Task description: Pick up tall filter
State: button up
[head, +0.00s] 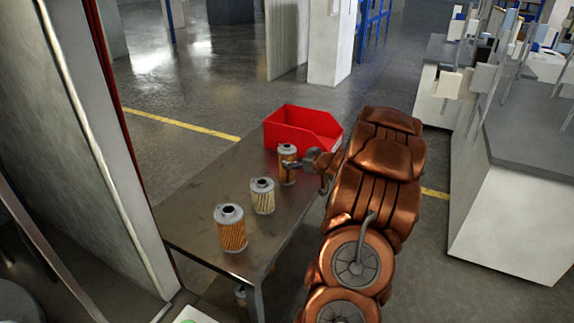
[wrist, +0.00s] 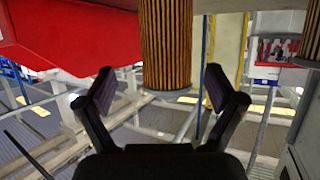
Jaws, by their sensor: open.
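The tall filter (head: 287,173), slim with orange-brown pleats and grey end caps, stands upright on the table near the red bin. My gripper (head: 292,164) reaches it from the right, with the fingers at its upper part. In the wrist view, the pleated filter body (wrist: 166,45) shows between and beyond the two spread fingertips of my gripper (wrist: 160,76). A gap is visible on each side, and the jaws are open. A cream-pleated filter (head: 262,197) and a wider orange filter (head: 230,230) stand nearer the front of the table.
The red bin (head: 290,138) stands at the table's far end, just behind the tall filter; it also shows in the wrist view (wrist: 75,40). The brown table (head: 195,205) has clear surface on the left. Another pleated filter edge shows at the wrist view's right (wrist: 312,42).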

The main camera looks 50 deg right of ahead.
aim_at(292, 160)
jog(key=x, duration=0.2)
jog(key=a+x, duration=0.1)
jog(key=x, duration=0.1)
jog(key=shift+w+p, duration=0.2)
jog(key=shift+p, duration=0.15)
jog(key=shift+w+d+f, duration=0.2)
jog(key=shift+w+f, duration=0.2)
jog(key=shift+w, duration=0.15)
jog(key=c, duration=1.3)
jog(key=shift+r, duration=0.15)
